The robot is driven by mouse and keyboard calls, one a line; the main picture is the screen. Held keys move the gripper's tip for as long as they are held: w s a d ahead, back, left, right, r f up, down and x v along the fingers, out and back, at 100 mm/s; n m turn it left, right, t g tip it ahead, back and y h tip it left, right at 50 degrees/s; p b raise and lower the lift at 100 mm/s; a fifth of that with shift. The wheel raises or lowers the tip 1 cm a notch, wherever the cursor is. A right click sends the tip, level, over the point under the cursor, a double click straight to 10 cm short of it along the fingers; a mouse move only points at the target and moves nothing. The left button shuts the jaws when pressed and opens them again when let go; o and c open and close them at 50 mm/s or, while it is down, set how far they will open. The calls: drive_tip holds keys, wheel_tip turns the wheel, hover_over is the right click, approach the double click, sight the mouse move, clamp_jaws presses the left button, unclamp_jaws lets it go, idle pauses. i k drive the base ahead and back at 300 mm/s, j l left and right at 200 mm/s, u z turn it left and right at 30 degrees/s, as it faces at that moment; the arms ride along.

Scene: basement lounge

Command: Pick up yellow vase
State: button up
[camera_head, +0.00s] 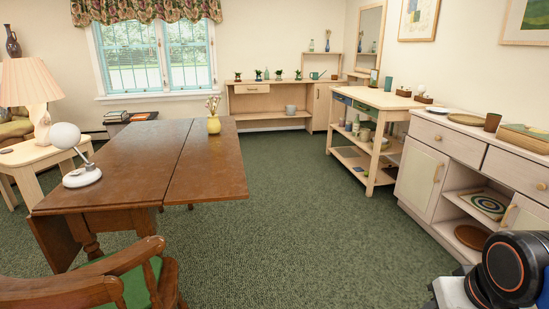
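A small yellow vase (214,125) stands upright on the far part of the brown drop-leaf table (150,160), near its back right corner. Dried stems stick up out of the vase. My gripper is not in view.
A wooden chair (150,270) stands in front of the table, and a white desk lamp (82,178) is on its left. Shelves, a wooden trolley (375,100) and a white sideboard (420,180) line the back and right. Green carpet (290,210) lies open between table and sideboard.

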sight(214, 125)
drive_tip(key=i+z, duration=0.15)
drive_tip(key=i, duration=0.75)
drive_tip(key=i+j+z, duration=0.15)
drive_tip(key=i, duration=0.7)
